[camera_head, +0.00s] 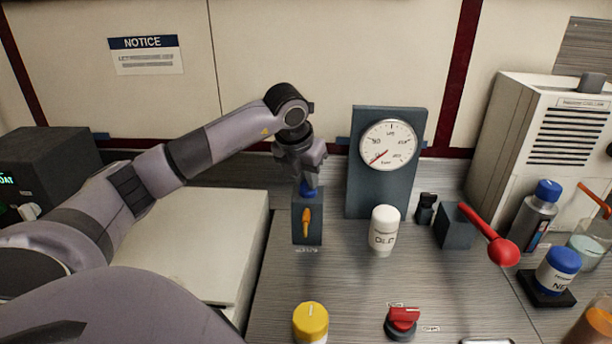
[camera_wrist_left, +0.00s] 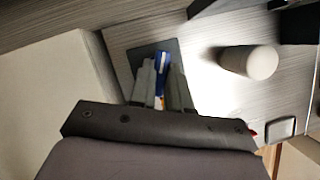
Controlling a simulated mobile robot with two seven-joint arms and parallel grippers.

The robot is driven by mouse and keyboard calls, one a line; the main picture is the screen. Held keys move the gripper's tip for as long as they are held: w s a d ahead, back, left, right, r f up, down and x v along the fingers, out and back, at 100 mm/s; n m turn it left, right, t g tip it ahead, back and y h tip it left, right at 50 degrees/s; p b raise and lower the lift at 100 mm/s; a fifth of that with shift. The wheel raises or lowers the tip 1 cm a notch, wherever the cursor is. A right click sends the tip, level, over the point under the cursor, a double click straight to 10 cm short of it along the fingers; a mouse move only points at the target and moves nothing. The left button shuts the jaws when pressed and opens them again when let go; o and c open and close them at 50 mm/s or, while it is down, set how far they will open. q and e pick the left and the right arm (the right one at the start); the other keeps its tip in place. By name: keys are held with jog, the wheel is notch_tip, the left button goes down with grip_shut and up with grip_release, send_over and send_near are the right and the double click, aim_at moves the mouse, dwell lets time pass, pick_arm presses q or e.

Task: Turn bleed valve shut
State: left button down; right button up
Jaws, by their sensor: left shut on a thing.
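A dark grey valve block (camera_head: 298,230) stands on the bench, with a blue knob (camera_head: 308,192) on top and an orange-yellow lever (camera_head: 306,222) hanging down its front. The label below it is too small to read. My left gripper (camera_head: 309,182) points down and is shut on the blue knob. In the left wrist view the blue knob (camera_wrist_left: 162,60), with a white line on it, sits between the fingers (camera_wrist_left: 161,78), which hide part of it. My right gripper is not in view.
A gauge panel (camera_head: 365,190) and a white bottle (camera_head: 384,232) stand right of the block. A red-handled lever (camera_head: 487,231), a red rotary knob (camera_head: 402,320) and a yellow knob (camera_head: 311,322) are around. A pale box (camera_head: 225,225) lies left. The bench between is clear.

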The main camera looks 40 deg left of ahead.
aim_at(307, 203)
pick_arm(q)
jog(key=n, duration=0.2)
jog(key=n+y, duration=0.1)
jog(key=n, duration=0.1)
jog(key=shift+d+n+g+y, duration=0.1)
jog(key=shift+n+g+y, duration=0.2)
jog(key=shift+n, duration=0.1)
dwell(0.4)
jog(key=c, duration=1.1)
grip_release()
jog(key=shift+b+v, duration=0.5)
jog(key=shift+v, duration=3.1)
jog(key=shift+w+d, duration=0.1)
